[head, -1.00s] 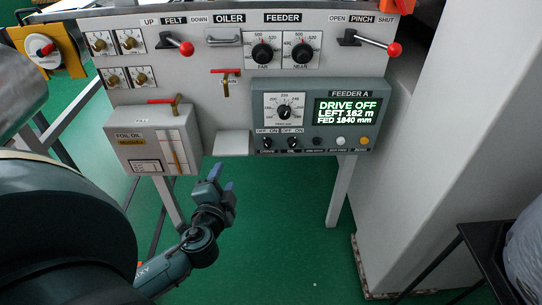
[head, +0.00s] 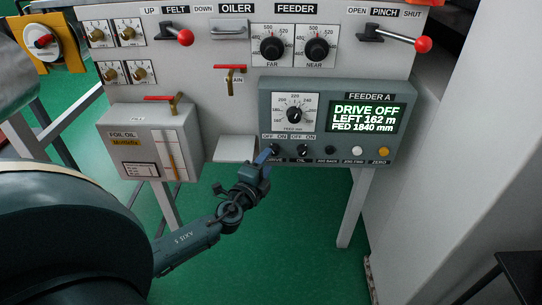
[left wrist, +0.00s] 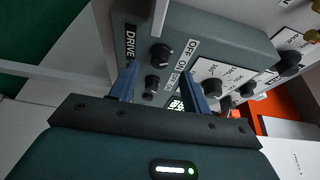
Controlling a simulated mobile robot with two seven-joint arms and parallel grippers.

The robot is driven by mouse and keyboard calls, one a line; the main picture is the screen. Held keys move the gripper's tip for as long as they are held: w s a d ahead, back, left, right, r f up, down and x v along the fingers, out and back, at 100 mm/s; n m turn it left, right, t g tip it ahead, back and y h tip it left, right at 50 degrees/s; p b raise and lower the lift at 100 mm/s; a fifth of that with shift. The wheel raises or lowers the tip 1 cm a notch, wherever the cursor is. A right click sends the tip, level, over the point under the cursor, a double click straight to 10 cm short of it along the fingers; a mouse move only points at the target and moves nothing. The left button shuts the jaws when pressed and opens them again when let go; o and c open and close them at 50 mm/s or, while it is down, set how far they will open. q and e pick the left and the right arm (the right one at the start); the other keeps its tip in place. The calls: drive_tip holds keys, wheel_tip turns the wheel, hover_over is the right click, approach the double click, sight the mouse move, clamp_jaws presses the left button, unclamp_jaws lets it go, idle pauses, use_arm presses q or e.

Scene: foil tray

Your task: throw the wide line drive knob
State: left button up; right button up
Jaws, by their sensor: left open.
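The drive knob (head: 274,150) is a small black knob at the lower left of the grey Feeder A panel (head: 330,88), under an OFF/ON label. Its pointer direction is too small to tell. The panel screen (head: 366,117) reads DRIVE OFF, LEFT 162 m, FED 1840 mm. My left gripper (head: 266,155) is open, with its blue fingertips right at the drive knob in the head view. In the left wrist view the drive knob (left wrist: 160,54) shows beyond and between the open fingers (left wrist: 162,68); contact cannot be told. My right gripper is out of view.
The oil knob (head: 303,151) sits close to the right of the drive knob, followed by a row of buttons (head: 357,152). A dial (head: 294,114) is above. A grey ledge (head: 235,149) and the foil oil box (head: 150,140) stand to the left.

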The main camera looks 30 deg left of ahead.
sight(274, 151)
use_arm(q)
drive_tip(key=shift+w+a, duration=0.15)
drive_tip(key=shift+w, duration=0.8)
drive_tip(key=shift+w+a, duration=0.15)
drive_tip(key=shift+w, duration=0.8)
drive_tip(key=shift+c, duration=0.5)
drive_tip(key=c, duration=0.9)
